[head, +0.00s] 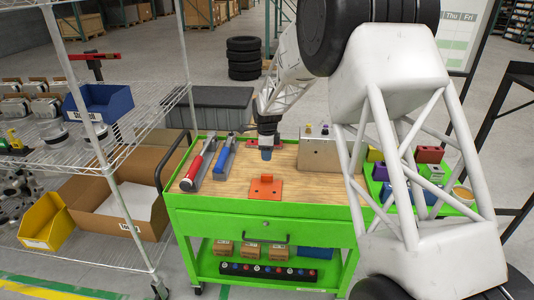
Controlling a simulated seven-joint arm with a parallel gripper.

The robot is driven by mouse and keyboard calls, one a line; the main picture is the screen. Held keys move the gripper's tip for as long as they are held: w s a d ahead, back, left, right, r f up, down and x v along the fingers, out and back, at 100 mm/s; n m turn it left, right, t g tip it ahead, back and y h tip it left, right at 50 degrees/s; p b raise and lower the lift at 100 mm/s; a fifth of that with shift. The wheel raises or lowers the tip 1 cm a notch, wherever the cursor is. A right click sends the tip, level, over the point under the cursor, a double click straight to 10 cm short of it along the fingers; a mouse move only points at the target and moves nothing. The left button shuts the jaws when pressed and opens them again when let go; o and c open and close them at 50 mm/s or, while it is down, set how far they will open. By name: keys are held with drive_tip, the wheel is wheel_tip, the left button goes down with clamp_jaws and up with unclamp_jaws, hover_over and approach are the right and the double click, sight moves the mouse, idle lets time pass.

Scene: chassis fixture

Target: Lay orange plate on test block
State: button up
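The orange plate (265,188) lies flat on the wooden top of the green cart, near its front edge. It has small dark holes and a raised tab at its back edge. My gripper (267,154) hangs pointing down above the cart top, behind the plate and apart from it. A small blue part shows at its tip; whether the fingers are open is too small to tell. A grey metal block (318,156) with a slanted front face stands right of the gripper; it may be the test block. My arm hides part of the cart's right side.
Red-handled (199,166) and blue-handled (224,158) tools lie left on the green cart (257,227). Colored bins (429,155) sit at the right, partly behind my arm. A wire shelf (140,92) stands left. Bare wood surrounds the plate.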

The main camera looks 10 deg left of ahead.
drive_tip(key=shift+f, duration=0.1)
hover_over(267, 175)
drive_tip(key=shift+f, duration=2.85)
drive_tip(key=shift+f, duration=3.05)
drive_tip(key=shift+r, duration=0.2)
clamp_jaws()
drive_tip(key=shift+r, duration=0.15)
drive_tip(key=shift+r, duration=2.9)
